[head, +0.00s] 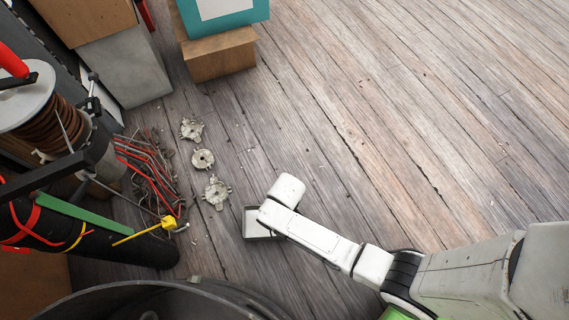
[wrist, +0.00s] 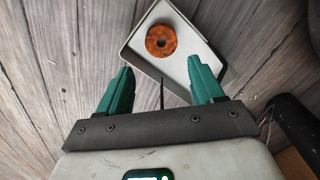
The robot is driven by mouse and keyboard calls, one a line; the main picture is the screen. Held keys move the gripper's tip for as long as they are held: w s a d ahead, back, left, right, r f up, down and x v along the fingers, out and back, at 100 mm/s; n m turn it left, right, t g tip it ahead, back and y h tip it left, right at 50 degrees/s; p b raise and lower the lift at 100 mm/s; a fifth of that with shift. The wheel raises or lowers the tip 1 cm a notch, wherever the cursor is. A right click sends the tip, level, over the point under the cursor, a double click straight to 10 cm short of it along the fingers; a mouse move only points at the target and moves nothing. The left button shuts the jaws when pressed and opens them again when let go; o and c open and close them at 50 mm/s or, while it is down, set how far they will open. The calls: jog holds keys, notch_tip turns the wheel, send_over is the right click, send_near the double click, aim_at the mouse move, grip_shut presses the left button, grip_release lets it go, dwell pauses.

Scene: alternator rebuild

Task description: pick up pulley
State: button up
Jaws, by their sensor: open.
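A rusty orange round part with a centre hole, which looks like the pulley (wrist: 161,40), lies in a shallow pale tray (wrist: 203,48) in the wrist view. It sits near the tray's far left corner. My gripper (wrist: 159,70) has its two green fingers spread apart, with nothing between the tips. The pulley lies beyond the fingertips, roughly in line with the gap, and is not touched. In the head view the tray (head: 250,223) shows on the wooden floor beside my white arm, which covers part of it. The pulley and my fingers are hidden there.
Several grey metal castings (head: 203,159) lie in a row on the floor left of the tray. Red cables (head: 148,172), a yellow-headed tool (head: 168,223) and a wire spool (head: 45,125) crowd the left. A dark round bin (head: 165,300) stands at the bottom. The right floor is clear.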

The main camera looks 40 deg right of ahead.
notch_tip(320, 180, down, 6)
jog(key=b, duration=0.3)
jog(key=shift+w+r, duration=0.1)
jog(key=shift+r, duration=0.15)
notch_tip(320, 180, down, 6)
jog(key=b, duration=0.4)
jog(key=shift+r+b, duration=0.25)
jog(key=shift+b, duration=0.1)
jog(key=shift+r, duration=0.1)
jog(key=c, duration=0.8)
jog(key=shift+r, duration=0.1)
jog(key=shift+c, duration=0.2)
